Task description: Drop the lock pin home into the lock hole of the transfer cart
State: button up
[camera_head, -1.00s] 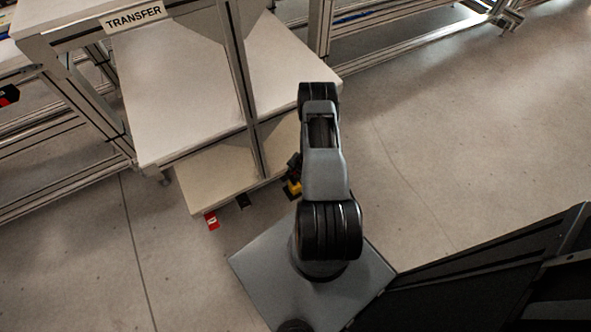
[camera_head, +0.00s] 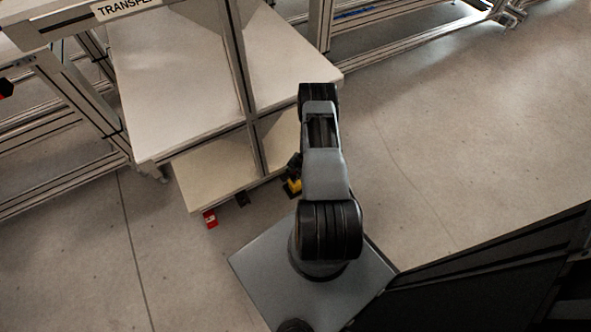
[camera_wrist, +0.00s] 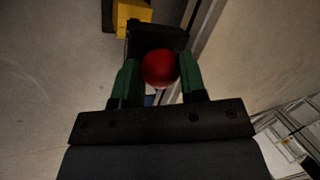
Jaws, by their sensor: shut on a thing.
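The transfer cart (camera_head: 190,90) stands at the upper left of the head view, an aluminium frame with pale shelves and a "TRANSFER" label at the top. In the wrist view, my gripper (camera_wrist: 158,75) has its green fingers on either side of a round red knob (camera_wrist: 160,68), which appears to be the head of the lock pin. The pin's shaft is hidden behind the knob. A dark block (camera_wrist: 160,38) lies just beyond the knob. I see no lock hole, and cannot tell whether the pin touches the block. My arm hides the gripper in the head view.
A yellow part (camera_head: 293,187) sits near the cart's lower front corner, and a yellow part (camera_wrist: 133,18) shows in the wrist view. A red part (camera_head: 210,219) is at the lower shelf's front edge. Floor at the right (camera_head: 460,130) is clear.

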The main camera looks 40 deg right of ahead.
jog(key=shift+f, duration=0.25)
jog(key=o, duration=1.1)
jog(key=shift+r, duration=0.1)
jog(key=p+v, duration=0.5)
jog(key=v, duration=0.8)
jog(key=shift+r, duration=0.4)
jog(key=shift+s+d, duration=0.1)
